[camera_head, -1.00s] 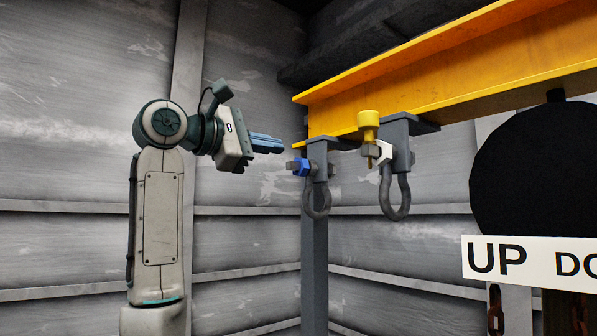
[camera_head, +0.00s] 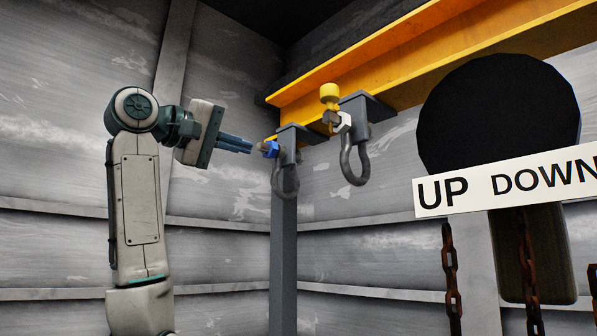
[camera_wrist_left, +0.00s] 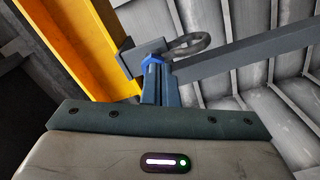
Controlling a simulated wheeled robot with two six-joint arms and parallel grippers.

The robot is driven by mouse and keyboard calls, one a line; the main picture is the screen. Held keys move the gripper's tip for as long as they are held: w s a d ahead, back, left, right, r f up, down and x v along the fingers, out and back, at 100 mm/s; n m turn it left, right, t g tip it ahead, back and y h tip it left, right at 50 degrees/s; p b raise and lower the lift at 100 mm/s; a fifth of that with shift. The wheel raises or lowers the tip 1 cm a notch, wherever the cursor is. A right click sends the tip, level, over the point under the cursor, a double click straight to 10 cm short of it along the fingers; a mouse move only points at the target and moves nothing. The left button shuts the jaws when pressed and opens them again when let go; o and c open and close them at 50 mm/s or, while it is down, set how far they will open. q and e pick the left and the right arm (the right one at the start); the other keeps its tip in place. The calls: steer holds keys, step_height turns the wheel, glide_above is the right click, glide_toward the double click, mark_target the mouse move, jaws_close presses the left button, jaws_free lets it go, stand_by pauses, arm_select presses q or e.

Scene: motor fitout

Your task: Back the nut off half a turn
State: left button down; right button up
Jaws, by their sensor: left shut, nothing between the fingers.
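A blue hex nut (camera_head: 270,149) sits on the bolt of the left shackle (camera_head: 286,180), which hangs from a grey bracket (camera_head: 297,134). A white nut (camera_head: 345,122) is on the right shackle (camera_head: 354,165), beside a yellow-capped fitting (camera_head: 329,95). My left gripper (camera_head: 250,149) points right at the blue nut, with its blue fingers shut and empty. Its tips are very close to the nut; I cannot tell if they touch. In the left wrist view the blue nut (camera_wrist_left: 152,61) shows just beyond the fingertips (camera_wrist_left: 160,68). My right gripper is out of view.
A yellow beam (camera_head: 400,55) runs overhead above the brackets. A grey post (camera_head: 283,250) stands below the left bracket. A black round body (camera_head: 500,120), an UP/DOWN sign (camera_head: 510,182) and rusty chains (camera_head: 450,270) are at the right. Ribbed grey walls stand behind.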

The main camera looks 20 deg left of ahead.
mark_target(268, 146)
arm_select(q)
steer(key=shift+m, duration=0.4)
steer(key=shift+f+p+x, duration=0.2)
steer(key=shift+p+x, duration=1)
steer(key=shift+x, duration=2.2)
steer(key=shift+a+r, duration=0.15)
steer(key=shift+r, duration=0.05)
steer(key=shift+s+d+r, duration=0.1)
steer(key=shift+d+r, duration=0.2)
steer(key=shift+r, duration=0.1)
steer(key=shift+d+r, duration=0.1)
steer(key=shift+r, duration=0.15)
steer(key=shift+s+f, duration=0.1)
